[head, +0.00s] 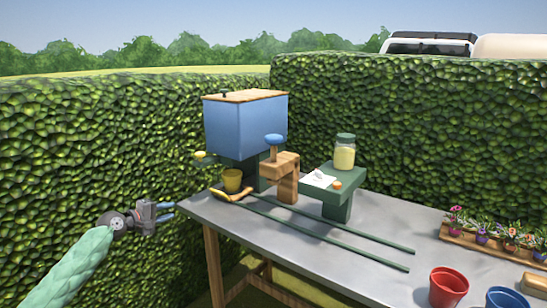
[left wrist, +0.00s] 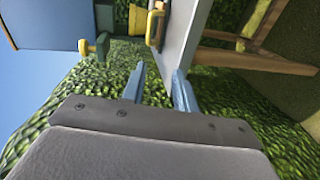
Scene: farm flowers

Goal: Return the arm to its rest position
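My left gripper (head: 168,210) is at the left of the head view, beyond the left end of the grey table (head: 300,240) and in front of the hedge. Its two blue fingers are apart with nothing between them. In the left wrist view the open left gripper (left wrist: 162,85) shows with its fingers pointing toward the table edge (left wrist: 185,35). My left arm comes in from the lower left of the head view. My right gripper is not in view.
A blue tank (head: 245,125) with a yellow tap (head: 199,154) stands above a yellow cup (head: 232,180). Green stakes (head: 330,236) lie along the table. A green stand (head: 337,204) bears a jar (head: 344,155). A red pot (head: 447,288) and flower tray (head: 480,243) are at right.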

